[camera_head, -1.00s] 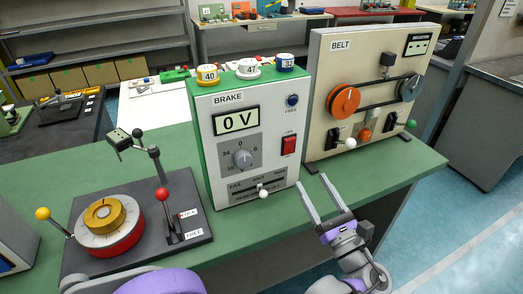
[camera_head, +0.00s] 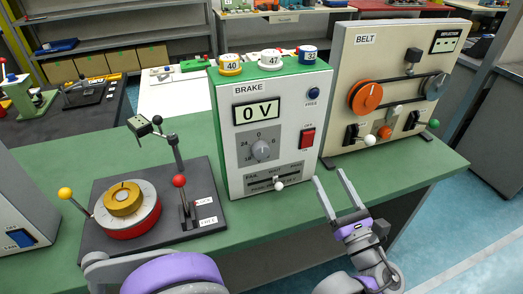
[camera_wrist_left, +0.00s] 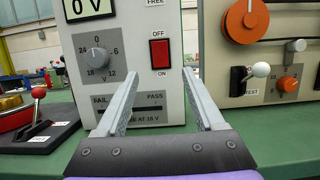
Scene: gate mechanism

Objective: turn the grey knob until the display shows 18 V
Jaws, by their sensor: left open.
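The grey knob (camera_head: 262,149) is on the front of the white and green BRAKE box, on a grey dial marked 0, 6, 12, 18 and 24. The display (camera_head: 257,111) above it reads 0 V. In the left wrist view the knob (camera_wrist_left: 97,60) and the lower part of the display (camera_wrist_left: 89,7) show at upper left. My left gripper (camera_head: 329,175) is open and empty, in front of the box's lower right corner and apart from the knob. It also shows in the left wrist view (camera_wrist_left: 165,75), jaws spread. My right gripper is not in view.
A red switch (camera_head: 307,138) and a white-knobbed slider (camera_head: 279,185) are on the box front. The BELT panel (camera_head: 390,60) stands to the right. A dark base with a yellow and red dial (camera_head: 125,205) and a red-balled lever (camera_head: 179,181) lies left.

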